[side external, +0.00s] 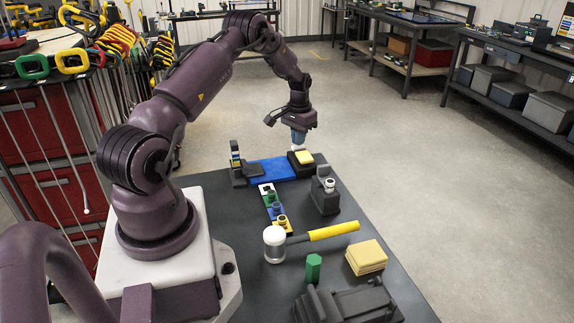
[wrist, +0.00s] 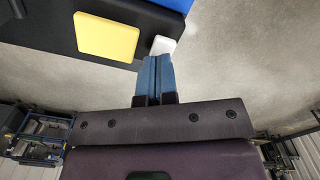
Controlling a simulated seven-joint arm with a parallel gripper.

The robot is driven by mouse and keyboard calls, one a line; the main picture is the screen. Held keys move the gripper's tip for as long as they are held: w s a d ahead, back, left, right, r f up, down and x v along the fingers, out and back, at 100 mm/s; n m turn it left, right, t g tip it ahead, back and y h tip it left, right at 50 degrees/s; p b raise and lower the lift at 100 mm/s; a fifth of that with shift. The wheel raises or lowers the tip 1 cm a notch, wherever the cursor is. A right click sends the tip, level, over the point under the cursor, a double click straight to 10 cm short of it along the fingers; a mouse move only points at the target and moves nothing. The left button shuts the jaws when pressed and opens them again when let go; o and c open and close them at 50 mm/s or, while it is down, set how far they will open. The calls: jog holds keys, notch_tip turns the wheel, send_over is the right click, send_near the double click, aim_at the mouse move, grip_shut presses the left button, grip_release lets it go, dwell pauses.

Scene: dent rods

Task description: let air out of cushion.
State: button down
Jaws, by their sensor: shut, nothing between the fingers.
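A black block-shaped unit (side external: 297,170) with a yellow pad (side external: 304,157) on top sits at the far end of the dark table. I cannot tell for sure which part is the cushion. In the wrist view the yellow pad (wrist: 107,37) lies on the black body (wrist: 45,22), with a small white piece (wrist: 163,45) at its edge. My gripper (side external: 299,143) points down over this unit. Its blue fingers (wrist: 158,57) are closed together and empty, with their tips right at the white piece. I cannot tell whether they touch it; the fingers partly hide it.
A blue mat (side external: 268,172) lies beside the unit. Nearer are a row of coloured blocks with knobs (side external: 274,208), a black stand (side external: 325,197), a white-headed mallet with yellow handle (side external: 333,231), a green block (side external: 313,268) and yellow pads (side external: 367,257). Open floor lies right.

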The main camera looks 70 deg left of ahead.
notch_tip(320, 180, up, 7)
dwell(0.8)
jog(key=s+d+r+m, duration=0.1)
jog(key=s+d+r, duration=0.2)
jog(key=d+r, duration=0.6)
jog(key=s+d+r, duration=0.3)
jog(key=d+r, duration=0.3)
jog(key=d, duration=0.7)
jog(key=s+d+r+m+t, duration=0.2)
jog(key=s+d+r, duration=0.1)
jog(key=s+d, duration=0.2)
jog(key=s+d+r+m+t, duration=0.3)
jog(key=s+d+r, duration=0.1)
jog(key=d, duration=0.6)
jog(key=shift+s+d+r+t, duration=0.2)
jog(key=shift+s+d+t, duration=0.1)
jog(key=shift+s, duration=0.6)
